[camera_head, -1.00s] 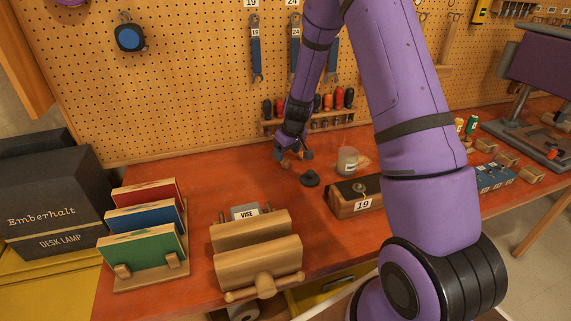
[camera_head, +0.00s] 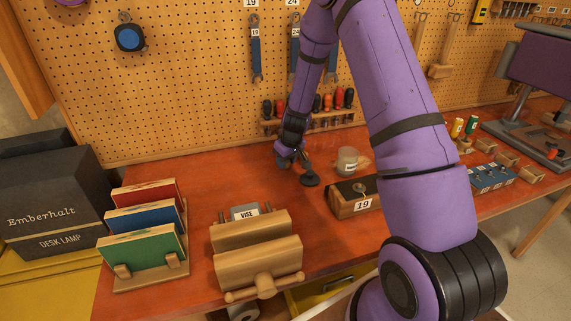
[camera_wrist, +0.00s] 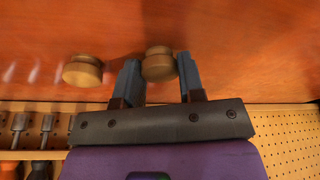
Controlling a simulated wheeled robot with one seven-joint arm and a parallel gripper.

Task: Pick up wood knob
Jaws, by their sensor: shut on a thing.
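In the wrist view, a round wood knob (camera_wrist: 159,64) sits between the two fingers of my gripper (camera_wrist: 158,75), which is shut on it. A second, similar wood knob (camera_wrist: 83,71) stands on the red-brown table, left of the fingers and apart from them. In the head view, my gripper (camera_head: 294,163) is low over the back of the table. The held knob is hidden there by the fingers. I cannot tell whether it still touches the table.
A small dark round piece (camera_head: 309,179) stands just in front of my gripper. A glass jar (camera_head: 347,162) and a wooden block marked 19 (camera_head: 347,206) are to the right. A wooden vise (camera_head: 258,262) is in front. The pegboard (camera_head: 190,85) rises behind.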

